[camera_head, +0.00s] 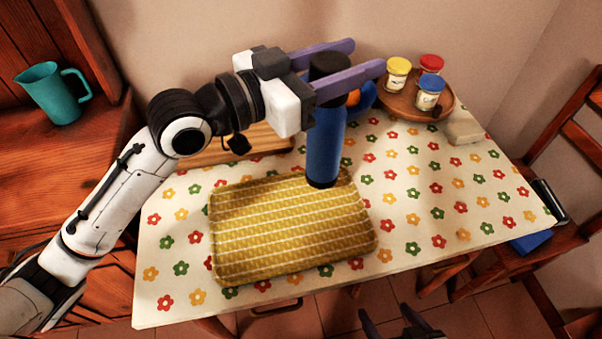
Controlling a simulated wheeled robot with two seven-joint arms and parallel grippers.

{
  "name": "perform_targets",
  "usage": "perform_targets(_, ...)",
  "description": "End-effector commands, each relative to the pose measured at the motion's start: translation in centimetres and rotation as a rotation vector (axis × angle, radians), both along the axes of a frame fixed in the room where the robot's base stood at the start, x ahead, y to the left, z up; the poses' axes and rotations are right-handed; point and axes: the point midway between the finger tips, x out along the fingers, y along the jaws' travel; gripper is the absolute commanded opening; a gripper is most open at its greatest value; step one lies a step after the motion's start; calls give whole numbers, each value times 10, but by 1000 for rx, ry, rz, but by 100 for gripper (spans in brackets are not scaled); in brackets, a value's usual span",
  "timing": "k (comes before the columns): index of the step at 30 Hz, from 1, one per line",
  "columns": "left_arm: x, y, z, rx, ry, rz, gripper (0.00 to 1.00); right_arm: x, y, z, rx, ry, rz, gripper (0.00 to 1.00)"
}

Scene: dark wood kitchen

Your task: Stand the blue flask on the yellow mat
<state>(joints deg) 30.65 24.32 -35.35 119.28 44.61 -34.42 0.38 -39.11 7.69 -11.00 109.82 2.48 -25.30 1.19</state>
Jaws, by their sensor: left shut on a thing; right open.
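The blue flask (324,146) is upright, with a dark cap and a dark base. My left gripper (345,66) is shut on it near the cap, its purple fingers on either side. The yellow mat (290,229) lies on the flowered tablecloth, with white lines across it. The flask's base appears over the mat's far right corner; I cannot tell whether it touches. My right gripper (402,324) shows only partly at the bottom edge, open and empty, in front of the table.
A round wooden tray (443,101) holds jars with yellow, red and blue lids at the back right. A blue bowl (368,97) with something orange is partly hidden behind the flask. A wooden board (260,139) lies behind the mat. A teal jug (52,93) stands left.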

Motion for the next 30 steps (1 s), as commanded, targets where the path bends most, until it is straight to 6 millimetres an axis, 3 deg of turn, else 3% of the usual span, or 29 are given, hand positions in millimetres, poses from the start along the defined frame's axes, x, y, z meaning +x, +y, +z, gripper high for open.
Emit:
perform_targets(4,0,1,-27,0,3,1,5,-2,0,-4,0,5,1,69)
perform_targets(11,0,0,-49,-1,0,0,5,-4,1,-7,-1,10,3,69)
perform_targets(18,0,1,-86,0,0,1,5,-2,3,-8,0,3,7,69)
perform_targets(30,0,0,-93,-2,-3,1,5,0,4,-6,2,-3,8,69)
